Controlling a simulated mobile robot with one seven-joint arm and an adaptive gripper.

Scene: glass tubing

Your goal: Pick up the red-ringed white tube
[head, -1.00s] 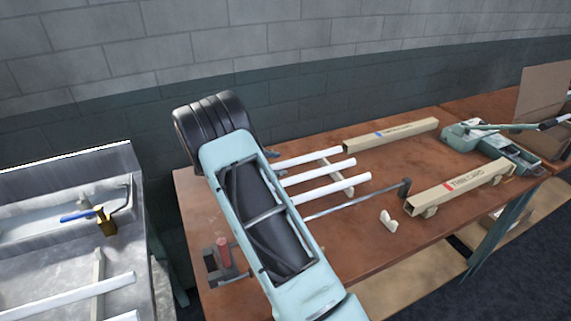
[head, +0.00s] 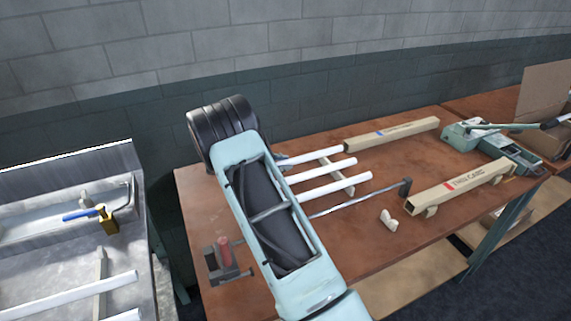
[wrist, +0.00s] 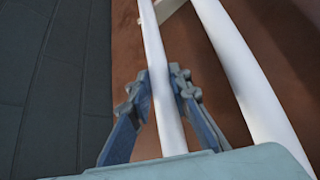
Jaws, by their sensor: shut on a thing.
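Three white tubes lie side by side over the brown bench: a far one (head: 315,155) nearest the wall, a middle one (head: 322,171) and a near one (head: 335,188). No red ring shows on their visible lengths; my arm hides their left ends in the head view. In the wrist view my gripper (wrist: 159,88) is shut on a white tube (wrist: 150,40), the one nearest the wall, with a finger on each side. A second white tube (wrist: 243,75) runs to its right, apart from the fingers. Whether the held tube is raised I cannot tell.
A wooden crossbar (head: 337,172) lies under the tubes. A metal rod (head: 355,198), a small white piece (head: 388,220) and a long "THIN CARD" box (head: 455,187) are to the right. A red-and-grey device (head: 224,255) sits left of my arm. The block wall stands close behind.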

